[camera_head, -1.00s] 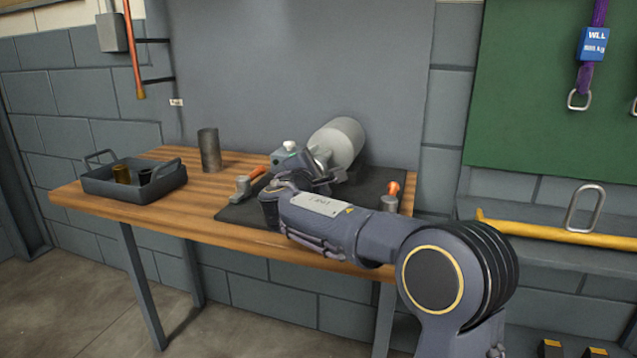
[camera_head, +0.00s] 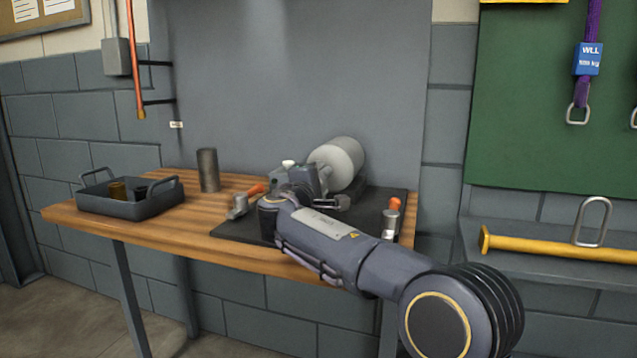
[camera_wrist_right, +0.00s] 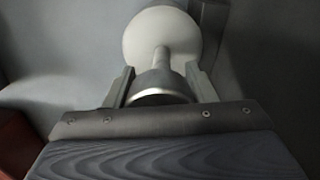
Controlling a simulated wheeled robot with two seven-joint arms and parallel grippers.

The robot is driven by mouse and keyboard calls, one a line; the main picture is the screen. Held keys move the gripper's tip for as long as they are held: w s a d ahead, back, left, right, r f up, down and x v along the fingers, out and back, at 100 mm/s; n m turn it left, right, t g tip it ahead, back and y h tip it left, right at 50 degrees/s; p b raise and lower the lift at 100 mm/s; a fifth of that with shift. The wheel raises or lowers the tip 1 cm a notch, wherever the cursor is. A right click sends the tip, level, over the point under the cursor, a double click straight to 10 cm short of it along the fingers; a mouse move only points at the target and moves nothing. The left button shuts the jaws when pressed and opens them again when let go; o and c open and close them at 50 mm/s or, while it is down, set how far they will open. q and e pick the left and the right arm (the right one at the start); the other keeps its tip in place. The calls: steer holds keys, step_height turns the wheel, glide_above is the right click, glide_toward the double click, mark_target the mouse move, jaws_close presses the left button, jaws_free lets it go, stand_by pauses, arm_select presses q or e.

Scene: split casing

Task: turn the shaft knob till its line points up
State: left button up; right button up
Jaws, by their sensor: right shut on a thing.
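The split casing shows in the head view as a pale grey cylinder (camera_head: 340,158) with a darker grey body, lying on a dark mat (camera_head: 370,212) on the workbench. My right gripper (camera_head: 302,192) is at the near end of the casing, and my own arm hides most of it there. In the right wrist view, my right gripper (camera_wrist_right: 160,84) is shut on the round metal shaft knob (camera_wrist_right: 160,90), one finger on each side. A thin shaft (camera_wrist_right: 162,58) runs from the knob to the pale round casing (camera_wrist_right: 160,34). I cannot see the knob's line. My left gripper is not in view.
A grey tray (camera_head: 130,208) with small parts and a dark metal cylinder (camera_head: 208,170) are on the wooden bench's left part. A grey panel (camera_head: 290,80) rises behind.

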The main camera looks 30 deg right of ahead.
steer(key=o, duration=1)
steer(key=p+v, duration=0.1)
steer(key=v, duration=0.7)
steer(key=shift+f, duration=0.1)
